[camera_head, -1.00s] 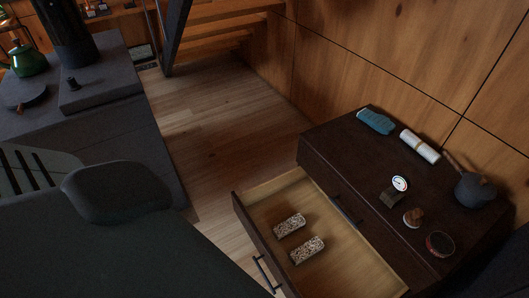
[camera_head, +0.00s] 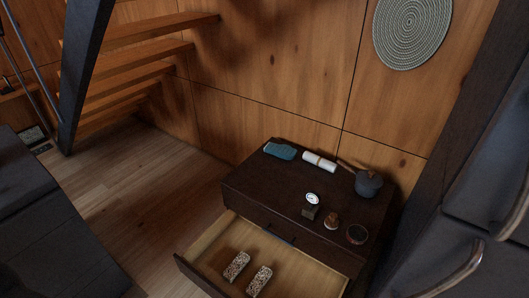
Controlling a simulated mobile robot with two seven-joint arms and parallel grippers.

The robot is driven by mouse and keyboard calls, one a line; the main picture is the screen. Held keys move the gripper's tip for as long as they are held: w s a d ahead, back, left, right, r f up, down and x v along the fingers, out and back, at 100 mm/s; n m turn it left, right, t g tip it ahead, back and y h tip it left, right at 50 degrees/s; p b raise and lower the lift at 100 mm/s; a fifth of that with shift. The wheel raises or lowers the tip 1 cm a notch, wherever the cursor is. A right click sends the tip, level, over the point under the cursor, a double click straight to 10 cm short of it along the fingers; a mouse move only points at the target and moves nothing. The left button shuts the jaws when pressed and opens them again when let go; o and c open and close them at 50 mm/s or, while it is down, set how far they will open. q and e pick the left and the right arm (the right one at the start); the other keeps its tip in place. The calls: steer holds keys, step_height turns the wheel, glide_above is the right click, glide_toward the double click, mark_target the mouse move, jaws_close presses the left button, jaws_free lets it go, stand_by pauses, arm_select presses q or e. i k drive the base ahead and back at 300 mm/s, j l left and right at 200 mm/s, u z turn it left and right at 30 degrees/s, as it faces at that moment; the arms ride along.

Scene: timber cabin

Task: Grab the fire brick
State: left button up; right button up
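Two speckled, pale brown-and-grey blocks lie side by side in an open drawer (camera_head: 310,276) of a dark wooden chest; they look like fire bricks. The left block (camera_head: 237,266) and the right block (camera_head: 260,281) both lie near the drawer's front. Nothing touches them from above. Neither of my grippers is in view.
On the chest top (camera_head: 262,182) are a blue folded cloth (camera_head: 280,151), a white roll (camera_head: 319,162), a dark pot (camera_head: 368,183), a dial gauge (camera_head: 312,200), a brush-like item (camera_head: 331,221) and a round tin (camera_head: 357,235). Stairs (camera_head: 135,70) rise behind. Floor (camera_head: 140,195) is clear left of the chest.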

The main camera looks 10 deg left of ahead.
mark_target(237, 266)
steer(key=k+l+u, duration=0.15)
steer(key=k+u, duration=0.65)
steer(key=i+j+z, duration=0.1)
steer(key=z, duration=0.4)
steer(key=i+j+z, duration=0.2)
steer(key=z, duration=0.25)
steer(key=i+j+z, duration=0.25)
steer(key=j, duration=0.3)
steer(key=i+j+z, duration=0.15)
steer(key=i+j, duration=0.15)
steer(key=j, duration=0.2)
steer(key=i+j, duration=0.2)
steer(key=j, duration=0.2)
steer(key=i+j, duration=0.15)
steer(key=j, duration=0.2)
steer(key=i+j, duration=0.15)
steer(key=j, duration=0.2)
steer(key=i+z, duration=0.05)
